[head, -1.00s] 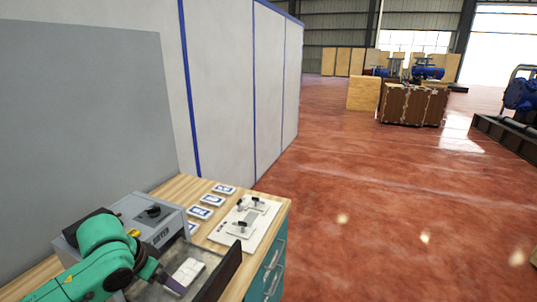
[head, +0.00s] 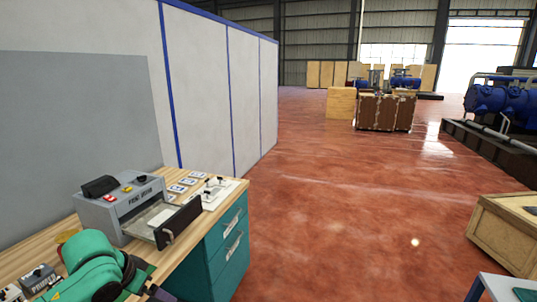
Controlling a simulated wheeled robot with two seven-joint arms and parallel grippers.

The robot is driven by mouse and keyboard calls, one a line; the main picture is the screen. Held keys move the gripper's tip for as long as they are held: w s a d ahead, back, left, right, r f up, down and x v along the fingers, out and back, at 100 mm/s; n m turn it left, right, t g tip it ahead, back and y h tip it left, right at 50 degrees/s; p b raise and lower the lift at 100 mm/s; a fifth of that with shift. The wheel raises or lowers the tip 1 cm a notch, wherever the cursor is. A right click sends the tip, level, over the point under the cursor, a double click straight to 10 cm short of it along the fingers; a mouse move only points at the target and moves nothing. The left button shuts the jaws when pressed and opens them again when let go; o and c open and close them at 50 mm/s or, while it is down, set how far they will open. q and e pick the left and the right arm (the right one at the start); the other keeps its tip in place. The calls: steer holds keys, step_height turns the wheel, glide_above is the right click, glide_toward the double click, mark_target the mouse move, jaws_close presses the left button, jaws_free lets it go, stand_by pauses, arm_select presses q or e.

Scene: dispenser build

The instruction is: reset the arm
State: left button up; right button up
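My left arm is green and comes in at the bottom left. Its gripper (head: 160,294) is a dark tip at the bottom edge, mostly cut off, beside the table front, so I cannot tell if it is open or shut. It stands apart from the grey dryer machine (head: 125,203) on the wooden table (head: 42,242). The dryer's drawer (head: 181,222) is pulled out, its dark front panel facing right. A pale flat piece (head: 163,215) lies inside the drawer. My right gripper is not in view.
Several blue-and-white cards (head: 178,188) and a white board with dark knobs (head: 217,192) lie beyond the dryer. A small primer box (head: 38,279) stands at the lower left. Teal drawers (head: 228,245) support the table. A wooden crate (head: 507,233) stands right; the red floor between is clear.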

arm_select(q)
steer(key=w+a+f+n+t, duration=0.1)
steer(key=w+a+f, duration=0.25)
steer(key=f, duration=0.25)
steer(key=w+a+f+n, duration=0.2)
steer(key=w+a+f, duration=0.15)
steer(key=f, duration=0.35)
steer(key=s+a+f+y, duration=0.1)
steer(key=s+f, duration=0.2)
steer(key=f, duration=0.4)
steer(key=s+a+f+n, duration=0.1)
steer(key=s+f, duration=0.3)
steer(key=f, duration=0.3)
steer(key=s+a+f+y, duration=0.1)
steer(key=s+f, duration=0.2)
steer(key=f, duration=0.4)
steer(key=s+d+f+m+g, duration=0.1)
steer(key=s+d+f, duration=0.2)
steer(key=s+f, duration=0.3)
steer(key=s+d+f+m+g, duration=0.1)
steer(key=s+f, duration=0.5)
steer(key=s, duration=0.9)
steer(key=s+d+f+m+g, duration=0.1)
steer(key=s+d+f+g, duration=0.1)
steer(key=s+d+f, duration=0.4)
steer(key=s, duration=0.5)
steer(key=shift+s+g, duration=0.25)
steer(key=shift+g, duration=0.05)
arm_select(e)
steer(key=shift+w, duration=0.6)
